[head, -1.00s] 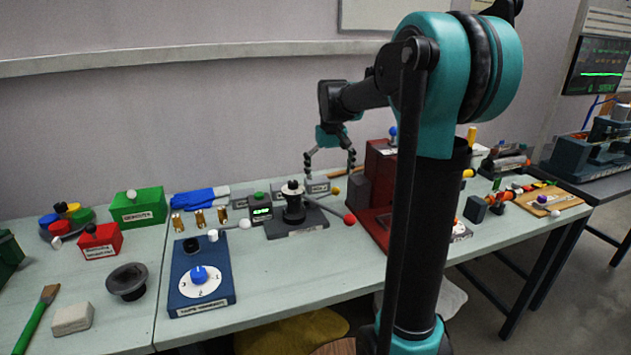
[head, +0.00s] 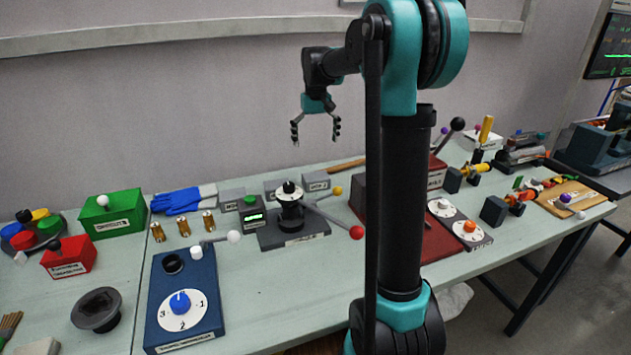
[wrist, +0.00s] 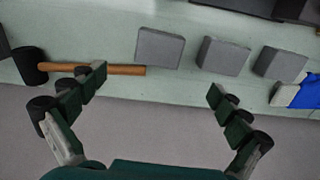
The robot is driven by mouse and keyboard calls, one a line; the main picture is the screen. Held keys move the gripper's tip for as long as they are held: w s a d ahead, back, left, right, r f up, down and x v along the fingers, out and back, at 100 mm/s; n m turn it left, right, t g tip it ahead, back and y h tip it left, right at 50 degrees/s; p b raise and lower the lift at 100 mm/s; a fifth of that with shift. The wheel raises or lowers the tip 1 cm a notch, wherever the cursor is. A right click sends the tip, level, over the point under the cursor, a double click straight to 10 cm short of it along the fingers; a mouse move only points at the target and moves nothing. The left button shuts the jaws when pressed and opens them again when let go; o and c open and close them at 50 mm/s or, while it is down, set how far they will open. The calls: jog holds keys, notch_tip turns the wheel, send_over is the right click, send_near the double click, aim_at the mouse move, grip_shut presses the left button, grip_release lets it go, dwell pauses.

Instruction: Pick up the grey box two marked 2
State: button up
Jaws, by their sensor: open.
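Three small grey boxes stand in a row at the back of the table: a left one (head: 231,199), a middle one (head: 271,188) partly behind the black device, and a right one (head: 316,182). Their front labels are too small to read surely, so I cannot tell which is marked 2. In the wrist view the order is reversed: right box (wrist: 160,47), middle box (wrist: 223,56), left box (wrist: 279,63), with no numbers showing. My gripper (head: 316,130) is open and empty, above and apart from the right box. Its spread fingers (wrist: 157,85) show in the wrist view.
A hammer (wrist: 110,70) lies beside the right box, near the left finger in the wrist view. Blue gloves (head: 184,200) lie left of the boxes. A black device with a red-knobbed lever (head: 290,215) stands in front of them. The wall is close behind.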

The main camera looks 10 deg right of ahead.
aim_at(316, 176)
jog(key=f, duration=1.4)
jog(key=shift+w+f, duration=0.2)
jog(key=shift+c, duration=0.2)
jog(key=c, duration=1.3)
